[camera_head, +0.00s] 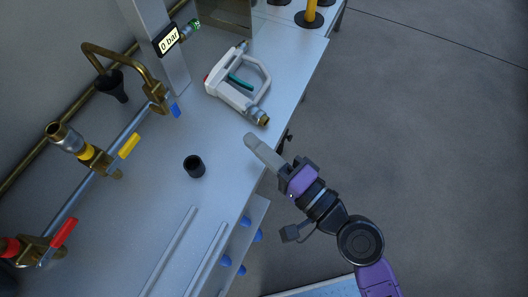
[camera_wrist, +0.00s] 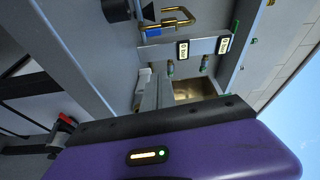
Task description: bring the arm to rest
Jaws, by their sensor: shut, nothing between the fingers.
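My gripper (camera_head: 250,139) is shut and empty in the head view. Its grey fingers lie together and point up and left. They appear over or just beside the bench's right edge; their height above it is hard to tell. My arm reaches in from the lower right.
The grey bench (camera_head: 150,205) carries a black cup (camera_head: 194,166), a white handled device (camera_head: 232,97) and pipes with yellow (camera_head: 129,146) and red (camera_head: 64,233) valve levers. A "0 bar" display (camera_head: 168,39) stands behind. The floor (camera_head: 430,130) at right is clear.

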